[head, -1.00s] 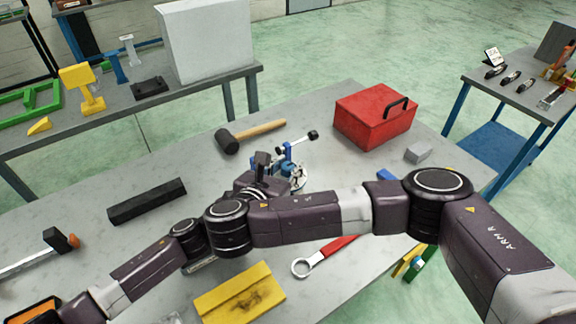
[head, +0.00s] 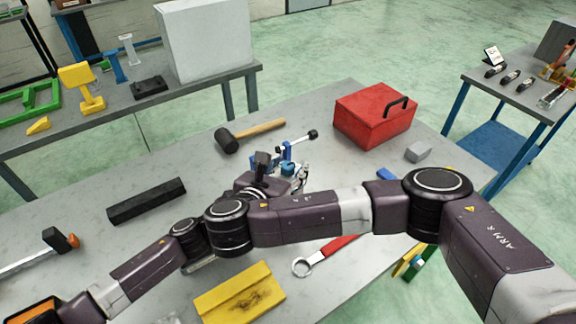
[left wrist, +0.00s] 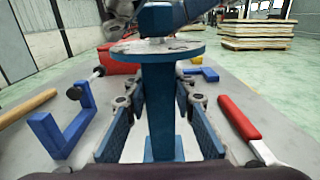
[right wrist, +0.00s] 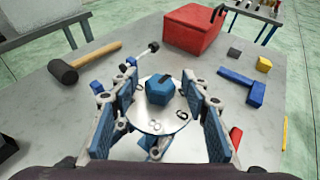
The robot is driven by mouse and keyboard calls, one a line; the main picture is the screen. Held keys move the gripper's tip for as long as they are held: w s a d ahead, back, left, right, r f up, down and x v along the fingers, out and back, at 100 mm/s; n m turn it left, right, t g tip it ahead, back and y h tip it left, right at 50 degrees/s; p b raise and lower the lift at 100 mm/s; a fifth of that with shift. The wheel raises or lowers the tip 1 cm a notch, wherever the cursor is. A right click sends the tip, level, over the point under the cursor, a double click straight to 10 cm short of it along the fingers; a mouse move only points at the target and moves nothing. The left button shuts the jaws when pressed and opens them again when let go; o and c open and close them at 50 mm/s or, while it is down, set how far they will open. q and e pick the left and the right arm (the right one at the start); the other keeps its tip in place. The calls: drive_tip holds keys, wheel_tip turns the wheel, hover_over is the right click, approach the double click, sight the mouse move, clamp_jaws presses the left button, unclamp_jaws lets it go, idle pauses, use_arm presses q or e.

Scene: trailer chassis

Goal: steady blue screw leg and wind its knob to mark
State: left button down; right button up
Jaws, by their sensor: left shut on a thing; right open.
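The blue screw leg (left wrist: 161,105) stands upright in the left wrist view. My left gripper (left wrist: 160,92) is shut on its post, below the round grey dial plate (left wrist: 158,47). In the right wrist view, the blue faceted knob (right wrist: 160,89) with a black pointer sits on top of the dial plate (right wrist: 150,122), with digits near its lower right rim. My right gripper (right wrist: 160,85) is open, one finger on each side of the knob. In the head view, the knob (head: 288,169) shows beside my right gripper (head: 300,176); the post and left gripper are hidden by my arms.
A blue clamp (head: 287,151) with a black-ended bar stands just behind the knob. A hammer (head: 247,135), red toolbox (head: 372,118), grey block (head: 418,152), black bar (head: 147,200), red-handled wrench (head: 322,257) and yellow block (head: 238,294) lie around on the table.

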sight(287, 164)
drive_tip(key=shift+a+r, duration=0.15)
drive_tip(key=shift+r, duration=4.85)
drive_tip(key=shift+w+f, duration=0.1)
